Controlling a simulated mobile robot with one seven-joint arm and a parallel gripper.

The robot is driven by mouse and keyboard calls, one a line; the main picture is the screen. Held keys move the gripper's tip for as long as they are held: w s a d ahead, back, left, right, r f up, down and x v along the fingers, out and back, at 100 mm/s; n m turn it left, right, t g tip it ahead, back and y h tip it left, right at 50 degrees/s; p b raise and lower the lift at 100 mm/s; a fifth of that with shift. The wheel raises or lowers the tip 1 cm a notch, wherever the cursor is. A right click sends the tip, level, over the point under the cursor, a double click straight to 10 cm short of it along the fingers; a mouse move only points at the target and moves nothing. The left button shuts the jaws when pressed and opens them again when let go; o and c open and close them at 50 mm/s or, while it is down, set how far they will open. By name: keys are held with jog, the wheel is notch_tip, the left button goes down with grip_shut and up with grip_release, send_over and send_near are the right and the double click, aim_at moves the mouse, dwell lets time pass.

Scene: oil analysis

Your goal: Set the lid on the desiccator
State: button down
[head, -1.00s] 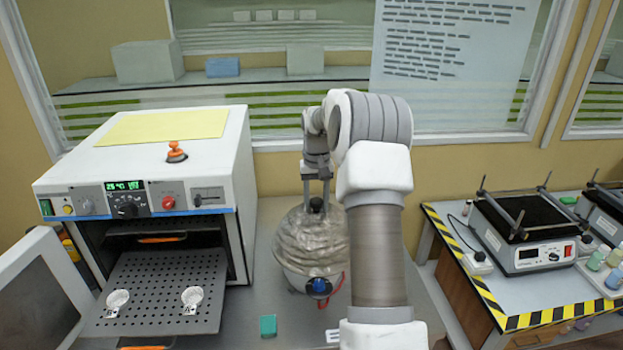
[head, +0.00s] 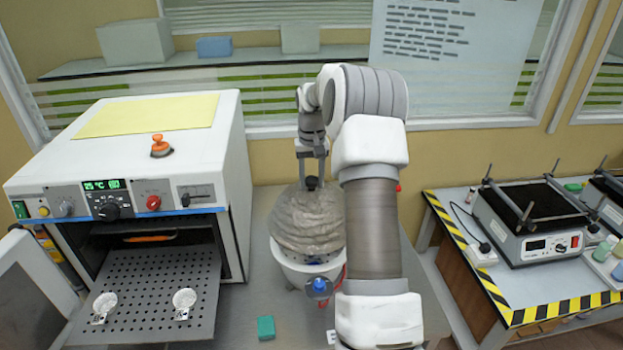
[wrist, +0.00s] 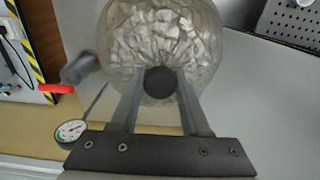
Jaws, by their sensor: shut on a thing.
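The lid (head: 307,222) is a grey, see-through dome with a black knob (head: 312,183). My gripper (head: 312,160) points down and is shut on this knob. In the wrist view the knob (wrist: 161,82) sits between my gripper's fingers (wrist: 163,95), with the dome (wrist: 160,35) behind it and pale chunks showing through. The white desiccator base (head: 296,272) is under the lid in the head view, with a blue stopcock (head: 319,286) at its front. A strip of the base's wall shows below the lid's lower edge. I cannot tell whether lid and rim touch. My arm hides their right side.
The open oven (head: 130,165) stands close on the left, its perforated shelf (head: 150,275) pulled out with two small dishes. A teal block (head: 265,327) lies in front of the base. A hotplate-like device (head: 535,215) stands on the right bench. The wrist view shows a dial gauge (wrist: 71,130).

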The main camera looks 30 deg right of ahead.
aim_at(312, 202)
jog(key=shift+f+b, duration=2.05)
jog(key=shift+f, duration=1.05)
jog(key=shift+f+b, duration=0.3)
jog(key=shift+f, duration=0.25)
jog(key=shift+c, duration=1.8)
grip_release()
jog(key=shift+o, duration=0.3)
jog(key=shift+f, duration=0.15)
